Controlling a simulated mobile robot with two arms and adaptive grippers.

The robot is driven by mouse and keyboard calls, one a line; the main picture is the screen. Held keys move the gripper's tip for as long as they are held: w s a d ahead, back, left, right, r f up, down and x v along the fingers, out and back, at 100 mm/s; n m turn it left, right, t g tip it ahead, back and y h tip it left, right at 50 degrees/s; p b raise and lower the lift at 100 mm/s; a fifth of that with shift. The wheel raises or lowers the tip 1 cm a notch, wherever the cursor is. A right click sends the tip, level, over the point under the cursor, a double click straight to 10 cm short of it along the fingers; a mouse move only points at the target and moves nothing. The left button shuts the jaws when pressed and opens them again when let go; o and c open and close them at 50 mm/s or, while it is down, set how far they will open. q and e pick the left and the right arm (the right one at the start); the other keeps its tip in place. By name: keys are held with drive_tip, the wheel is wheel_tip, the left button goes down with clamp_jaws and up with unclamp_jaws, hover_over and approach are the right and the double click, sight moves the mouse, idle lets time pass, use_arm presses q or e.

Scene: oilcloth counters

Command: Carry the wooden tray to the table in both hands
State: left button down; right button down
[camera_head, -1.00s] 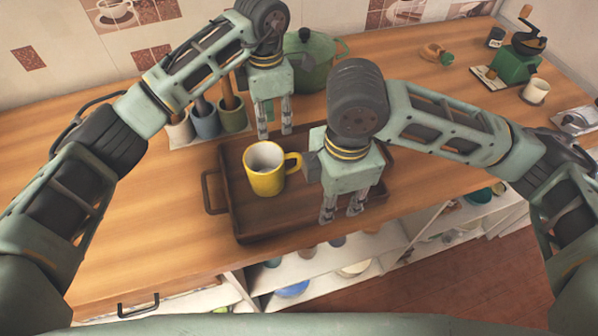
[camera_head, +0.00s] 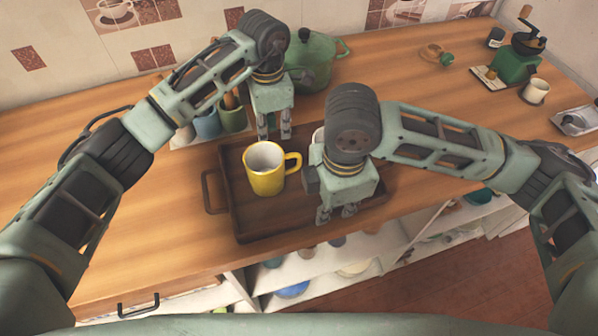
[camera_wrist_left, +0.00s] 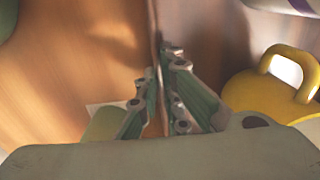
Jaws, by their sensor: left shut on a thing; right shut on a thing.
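The dark brown wooden tray (camera_head: 285,223) lies on the counter near its front edge, with a handle on its left side. A yellow mug (camera_head: 265,170) stands upright in it. It also shows in the left wrist view (camera_wrist_left: 262,95). My left gripper (camera_head: 275,136) is shut on the tray's far wall; the wall's edge runs between its fingers in the left wrist view (camera_wrist_left: 158,100). My right gripper (camera_head: 337,214) is shut on the tray's near wall. A pale object (camera_head: 317,137), mostly hidden by my right wrist, is in the tray's right part.
A green pot (camera_head: 312,60) stands behind the tray. Several cups with utensils (camera_head: 207,122) stand at its back left. A green grinder (camera_head: 516,62) and a white mug (camera_head: 535,91) are at the far right. Open shelves (camera_head: 340,268) lie below the counter.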

use_arm(q)
drive_tip(key=shift+w+r, duration=0.1)
drive_tip(key=shift+r, duration=0.05)
use_arm(e)
drive_tip(key=shift+w+r, duration=0.1)
drive_tip(key=shift+r, duration=0.05)
idle(0.4)
